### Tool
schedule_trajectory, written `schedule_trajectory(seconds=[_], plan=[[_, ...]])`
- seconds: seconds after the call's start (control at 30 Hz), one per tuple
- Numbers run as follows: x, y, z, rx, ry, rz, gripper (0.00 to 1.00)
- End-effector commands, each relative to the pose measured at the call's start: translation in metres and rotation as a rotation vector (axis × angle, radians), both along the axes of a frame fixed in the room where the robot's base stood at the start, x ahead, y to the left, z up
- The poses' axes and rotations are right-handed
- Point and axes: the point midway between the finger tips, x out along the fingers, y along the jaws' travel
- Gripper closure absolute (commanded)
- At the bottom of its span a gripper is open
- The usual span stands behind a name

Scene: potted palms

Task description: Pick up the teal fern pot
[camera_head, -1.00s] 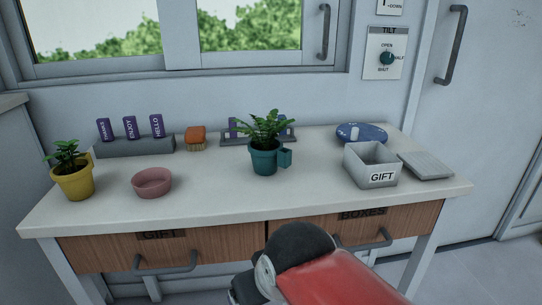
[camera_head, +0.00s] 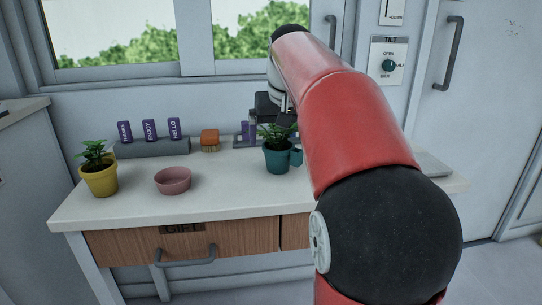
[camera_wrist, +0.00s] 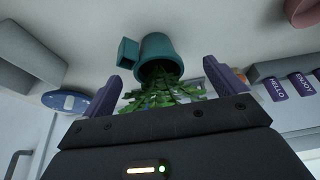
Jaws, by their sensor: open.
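The teal fern pot (camera_head: 277,161) stands upright on the white tabletop, with green fronds and a small square teal piece at its side. My gripper (camera_head: 273,108) is above and behind the fronds in the head view, partly hidden by my arm. In the wrist view the pot (camera_wrist: 155,46) appears upside down, its fronds pointing toward the palm. My gripper's two fingers (camera_wrist: 164,88) are apart, with the fronds in the gap between them. The fingers do not touch the pot body.
A pink bowl (camera_head: 173,181) and a yellow plant pot (camera_head: 100,180) stand to the left. My arm hides most of the table's right side; a grey lid (camera_head: 432,164) shows there.

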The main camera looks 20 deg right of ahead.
Motion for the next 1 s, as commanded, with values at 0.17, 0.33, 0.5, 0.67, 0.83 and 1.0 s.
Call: schedule_trajectory(seconds=[0.17,0.33,0.5,0.67,0.83,1.0], plan=[[0.016,-0.013,0.002,-0.005,0.008,-0.018,0.04],[0.023,-0.015,-0.014,-0.005,0.010,-0.018,0.04],[0.030,-0.016,-0.032,-0.004,0.010,-0.018,0.04],[0.040,-0.017,-0.055,-0.004,0.010,-0.018,0.04],[0.045,-0.018,-0.067,-0.005,0.007,-0.018,0.04],[0.045,-0.018,-0.067,-0.005,0.006,-0.018,0.04]])
